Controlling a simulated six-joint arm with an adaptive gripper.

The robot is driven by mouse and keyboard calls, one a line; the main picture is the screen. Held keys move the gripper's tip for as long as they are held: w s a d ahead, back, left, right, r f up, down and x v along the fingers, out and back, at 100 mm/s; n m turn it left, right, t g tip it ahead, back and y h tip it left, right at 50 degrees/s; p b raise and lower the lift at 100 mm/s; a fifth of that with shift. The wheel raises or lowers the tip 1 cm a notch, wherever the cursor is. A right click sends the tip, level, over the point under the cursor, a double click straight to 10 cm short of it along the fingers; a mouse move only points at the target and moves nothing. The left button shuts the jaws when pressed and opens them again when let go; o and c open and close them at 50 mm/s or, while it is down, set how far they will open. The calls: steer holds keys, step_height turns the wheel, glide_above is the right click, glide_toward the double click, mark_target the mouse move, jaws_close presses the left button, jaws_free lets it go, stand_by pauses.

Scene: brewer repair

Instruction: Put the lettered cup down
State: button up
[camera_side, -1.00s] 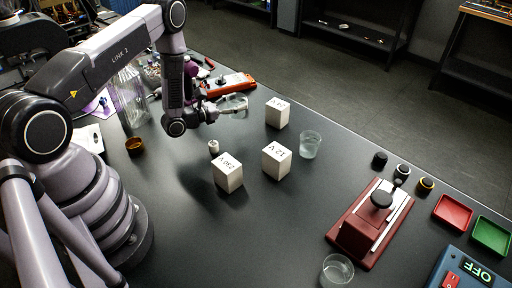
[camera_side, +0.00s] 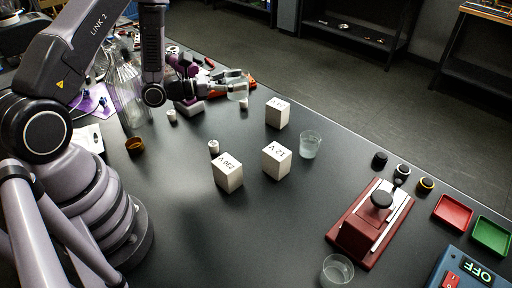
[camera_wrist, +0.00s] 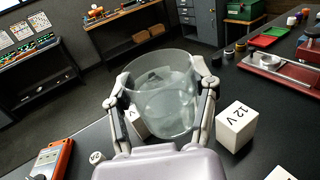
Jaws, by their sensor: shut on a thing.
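My gripper (camera_side: 233,86) is shut on a clear cup (camera_side: 237,92), held upright or nearly so near the far edge of the bench. The wrist view shows the fingers on both sides of the cup (camera_wrist: 160,100). I cannot make out any letter on its wall. The cup seems to be above the bench, but its gap to the surface is hard to judge. Two other clear cups stand apart: one by the 12 V block (camera_side: 310,145), one at the front (camera_side: 337,270).
White blocks marked 12 V (camera_side: 276,161), 230 V (camera_side: 228,173) and a third block (camera_side: 277,113) stand mid-bench. Small white pieces (camera_side: 213,146) lie nearby. A glass bottle (camera_side: 130,100) is at left, a red press (camera_side: 368,225) at right. The front middle is clear.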

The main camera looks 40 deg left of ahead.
steer(key=s+f+m+g+h, duration=0.1)
steer(key=s+f, duration=0.2)
steer(key=f, duration=0.2)
steer(key=s+a+f+m+g+h, duration=0.1)
steer(key=s+f, duration=0.2)
steer(key=f, duration=0.2)
steer(key=s+f+m+h, duration=0.1)
steer(key=s+f, duration=0.2)
steer(key=f, duration=0.1)
steer(key=shift+s+a+f+g+h, duration=0.15)
steer(key=shift+s+f+g+h, duration=0.15)
steer(key=shift+f+g+h, duration=0.1)
steer(key=shift+f, duration=2.1)
steer(key=shift+f, duration=0.1)
steer(key=o, duration=1.2)
